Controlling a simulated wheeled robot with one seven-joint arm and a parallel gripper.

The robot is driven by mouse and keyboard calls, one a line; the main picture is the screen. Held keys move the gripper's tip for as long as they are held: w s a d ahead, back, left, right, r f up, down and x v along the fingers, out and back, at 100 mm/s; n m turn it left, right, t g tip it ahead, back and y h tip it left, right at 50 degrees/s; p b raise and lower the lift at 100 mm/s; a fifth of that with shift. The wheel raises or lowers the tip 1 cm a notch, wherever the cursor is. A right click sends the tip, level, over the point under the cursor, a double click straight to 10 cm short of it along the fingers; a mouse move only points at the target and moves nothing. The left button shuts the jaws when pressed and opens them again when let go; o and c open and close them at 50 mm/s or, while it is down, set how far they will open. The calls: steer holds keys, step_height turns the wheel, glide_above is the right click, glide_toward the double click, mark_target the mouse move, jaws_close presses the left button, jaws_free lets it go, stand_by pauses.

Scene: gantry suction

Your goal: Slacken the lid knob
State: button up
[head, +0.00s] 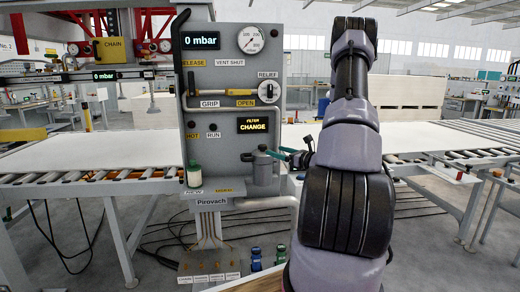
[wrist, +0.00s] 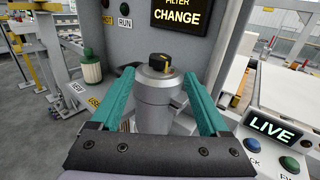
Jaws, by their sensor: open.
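The lid knob (wrist: 159,63) is a small black knob with a pale yellow mark, on top of the grey filter canister (wrist: 157,108). The canister also shows in the head view (head: 263,170), low on the right side of the grey panel. My gripper (wrist: 157,80) has two teal fingers spread on either side of the canister's top, with gaps between them and the knob. In the head view, my gripper (head: 284,157) reaches in from the right beside the canister lid. It is open and holds nothing.
The grey panel (head: 230,115) stands behind the canister, with a lit FILTER CHANGE sign (head: 258,125), a gauge and a 0 mbar display. A LIVE box (wrist: 269,130) with buttons is at right in the wrist view.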

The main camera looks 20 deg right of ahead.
mark_target(266, 148)
steer(key=x, duration=0.8)
steer(key=shift+w+a, duration=0.15)
jaws_close()
